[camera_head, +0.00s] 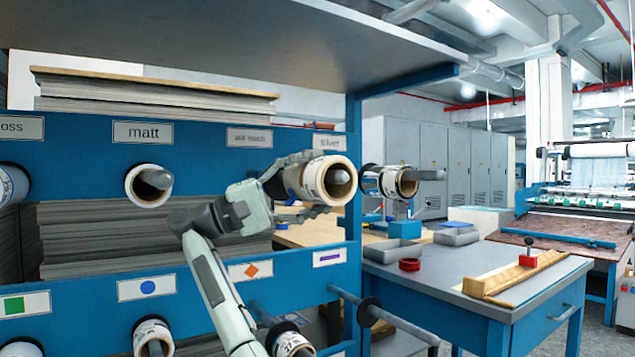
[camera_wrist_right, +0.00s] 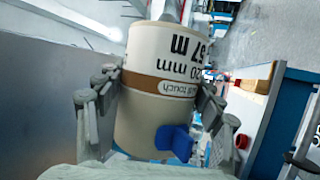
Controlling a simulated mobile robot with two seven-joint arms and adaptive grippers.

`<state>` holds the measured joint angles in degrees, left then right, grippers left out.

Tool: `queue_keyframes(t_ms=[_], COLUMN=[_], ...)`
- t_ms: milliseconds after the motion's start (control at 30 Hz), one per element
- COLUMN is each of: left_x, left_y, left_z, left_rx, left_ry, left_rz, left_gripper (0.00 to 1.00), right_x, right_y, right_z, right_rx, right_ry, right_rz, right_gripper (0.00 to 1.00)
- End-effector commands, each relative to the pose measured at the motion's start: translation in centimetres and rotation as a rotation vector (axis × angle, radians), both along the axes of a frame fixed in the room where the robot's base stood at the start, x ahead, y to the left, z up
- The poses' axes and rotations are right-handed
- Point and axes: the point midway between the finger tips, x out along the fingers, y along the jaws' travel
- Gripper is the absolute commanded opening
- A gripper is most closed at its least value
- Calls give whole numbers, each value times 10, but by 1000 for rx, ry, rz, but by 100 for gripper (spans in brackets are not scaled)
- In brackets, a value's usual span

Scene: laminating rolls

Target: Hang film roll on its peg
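The film roll (camera_head: 312,181) is white with a tan band and lies level at the upper rail of the blue rack. My right gripper (camera_head: 305,186) has its fingers on either side of it and appears shut on it. A grey tip shows inside the roll's open core, like the peg tip (camera_head: 154,179) in the matt roll; how far the peg runs inside is hidden. In the wrist view the roll (camera_wrist_right: 160,95) fills the space between the fingers, with "touch" and "mm" print and a blue tab (camera_wrist_right: 174,141). The soft touch label (camera_head: 249,138) is above the gripper. My left gripper is not in view.
The silver roll (camera_head: 390,181) hangs close to the right. The matt roll (camera_head: 145,193) hangs to the left. Below are more rolls (camera_head: 291,344) and a bare peg (camera_head: 400,322) sticking out. A workbench (camera_head: 440,277) with trays stands at the right.

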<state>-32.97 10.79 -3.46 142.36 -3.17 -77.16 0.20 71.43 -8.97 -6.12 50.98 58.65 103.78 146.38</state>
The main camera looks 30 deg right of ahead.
Motion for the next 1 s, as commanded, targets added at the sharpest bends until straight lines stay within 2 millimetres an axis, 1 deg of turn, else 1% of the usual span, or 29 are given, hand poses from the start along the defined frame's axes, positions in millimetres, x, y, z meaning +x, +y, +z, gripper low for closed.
queue_keyframes(t_ms=[33,200,500,633,767,1000], left_x=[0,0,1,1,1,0], left_y=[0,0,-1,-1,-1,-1], left_z=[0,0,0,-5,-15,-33], left_rx=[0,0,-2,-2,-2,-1], left_ry=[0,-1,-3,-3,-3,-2], left_rz=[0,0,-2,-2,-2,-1], left_gripper=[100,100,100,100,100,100], right_x=[0,0,0,-5,-20,-67], right_y=[0,0,0,-1,-2,-6], right_z=[1,1,-1,-3,-5,-4], right_rx=[-2,-2,0,1,1,-1], right_ry=[-1,-1,1,-2,-4,-6], right_rz=[1,1,0,0,1,-1], right_gripper=[72,92,92,92,92,92])
